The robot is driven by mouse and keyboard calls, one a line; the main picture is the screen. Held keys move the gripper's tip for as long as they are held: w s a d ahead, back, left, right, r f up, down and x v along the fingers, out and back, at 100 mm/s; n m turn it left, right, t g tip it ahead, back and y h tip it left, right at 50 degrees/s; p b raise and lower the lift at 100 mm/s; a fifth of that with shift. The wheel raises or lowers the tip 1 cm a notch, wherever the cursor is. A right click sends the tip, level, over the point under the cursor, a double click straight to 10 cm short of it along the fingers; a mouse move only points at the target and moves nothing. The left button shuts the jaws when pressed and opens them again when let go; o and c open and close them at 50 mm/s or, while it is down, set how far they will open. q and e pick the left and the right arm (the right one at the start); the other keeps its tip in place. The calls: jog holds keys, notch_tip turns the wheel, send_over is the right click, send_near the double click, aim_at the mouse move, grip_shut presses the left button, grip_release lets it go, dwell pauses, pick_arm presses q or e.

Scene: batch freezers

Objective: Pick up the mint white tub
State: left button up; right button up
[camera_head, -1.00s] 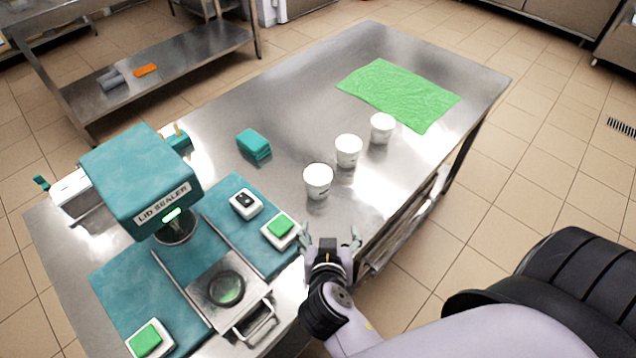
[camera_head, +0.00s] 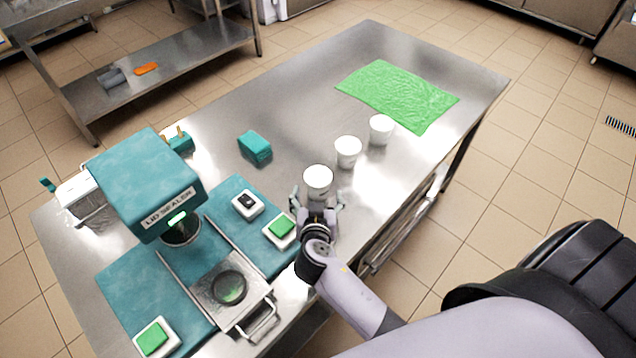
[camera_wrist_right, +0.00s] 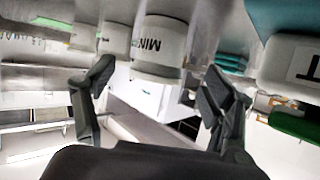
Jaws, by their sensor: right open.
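Three white tubs stand in a row on the steel table. The nearest tub (camera_head: 318,180) is right in front of my right gripper (camera_head: 316,200). In the right wrist view this tub (camera_wrist_right: 160,45) shows the letters "MIN" upside down, between and just beyond the fingertips of the open, empty gripper (camera_wrist_right: 155,85). I cannot tell whether the fingers touch it. The middle tub (camera_head: 348,152) and the far tub (camera_head: 381,130) stand behind it to the right; their labels are not readable. My left gripper is not in view.
A teal lid sealer (camera_head: 145,185) with button boxes (camera_head: 281,230) stands at the left. A teal block (camera_head: 254,148) lies left of the tubs. A green cloth (camera_head: 398,95) lies at the far right end. The steel table (camera_head: 300,90) is clear behind the tubs.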

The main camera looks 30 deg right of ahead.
aim_at(318, 190)
jog(key=x, duration=0.5)
jog(key=shift+w+d+f+p, duration=0.15)
jog(key=shift+w+p, duration=0.1)
jog(key=shift+p, duration=0.1)
jog(key=shift+s, duration=0.1)
grip_shut()
dwell(0.6)
